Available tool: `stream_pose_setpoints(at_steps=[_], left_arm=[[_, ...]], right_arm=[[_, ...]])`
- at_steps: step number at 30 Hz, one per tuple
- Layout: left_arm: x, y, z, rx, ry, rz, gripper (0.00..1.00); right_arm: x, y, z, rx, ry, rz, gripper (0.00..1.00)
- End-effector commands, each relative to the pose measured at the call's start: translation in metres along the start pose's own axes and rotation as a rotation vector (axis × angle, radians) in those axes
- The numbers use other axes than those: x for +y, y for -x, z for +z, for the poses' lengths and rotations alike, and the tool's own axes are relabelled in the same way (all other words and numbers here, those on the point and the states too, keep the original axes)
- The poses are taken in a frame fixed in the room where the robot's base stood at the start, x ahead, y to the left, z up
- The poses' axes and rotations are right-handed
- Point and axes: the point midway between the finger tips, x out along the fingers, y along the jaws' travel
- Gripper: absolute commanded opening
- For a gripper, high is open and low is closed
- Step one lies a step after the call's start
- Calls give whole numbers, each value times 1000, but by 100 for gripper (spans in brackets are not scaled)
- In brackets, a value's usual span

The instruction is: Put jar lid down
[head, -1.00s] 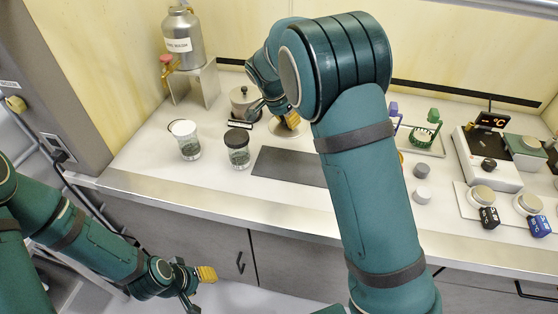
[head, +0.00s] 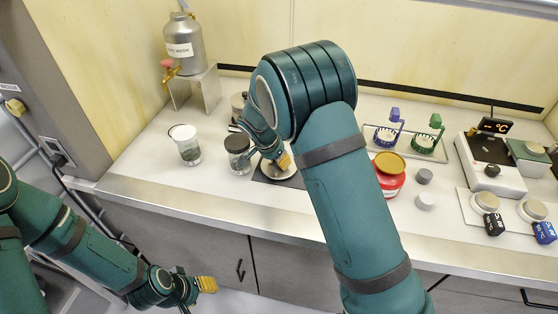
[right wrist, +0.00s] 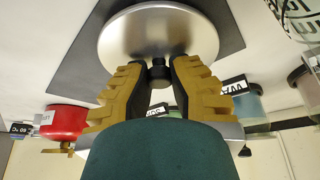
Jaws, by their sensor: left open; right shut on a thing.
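The jar lid is a round silver disc with a small dark knob; in the head view the lid (head: 268,174) is over the dark grey mat (head: 297,182), and it fills the top of the right wrist view (right wrist: 158,30). My right gripper (head: 283,161) is shut on the lid's knob, with its yellow-padded fingers (right wrist: 158,72) on either side of it. The lid looks level and close to the mat; I cannot tell whether they touch. My left gripper (head: 198,294) is open and empty, low in front of the counter.
A dark-lidded glass jar (head: 238,160) stands just left of the mat, and a white-rimmed jar (head: 187,150) further left. A red container (head: 389,182) with a gold top stands right of my right arm. A metal pot (head: 238,101) is partly hidden behind my right arm.

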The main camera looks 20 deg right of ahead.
Motion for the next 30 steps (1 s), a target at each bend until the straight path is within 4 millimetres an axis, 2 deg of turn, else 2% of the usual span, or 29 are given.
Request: stream_pose_setpoints(at_steps=[12,13,14,15,26,30], left_arm=[[-2,-4,2,-3,-1,0,47],[-1,-4,2,-4,-1,0,47],[-1,-3,2,-4,-1,0,47],[-1,-3,2,-4,-1,0,47],[0,0,0,-1,0,0,47],[1,2,-1,2,0,0,47]], right_arm=[[0,-7,2,1,0,-1,0],[0,-6,2,0,0,-1,27],[0,-6,2,0,0,-1,38],[0,-6,2,0,0,-1,40],[0,-2,0,0,0,-1,40],[-1,15,0,1,0,-5,40]])
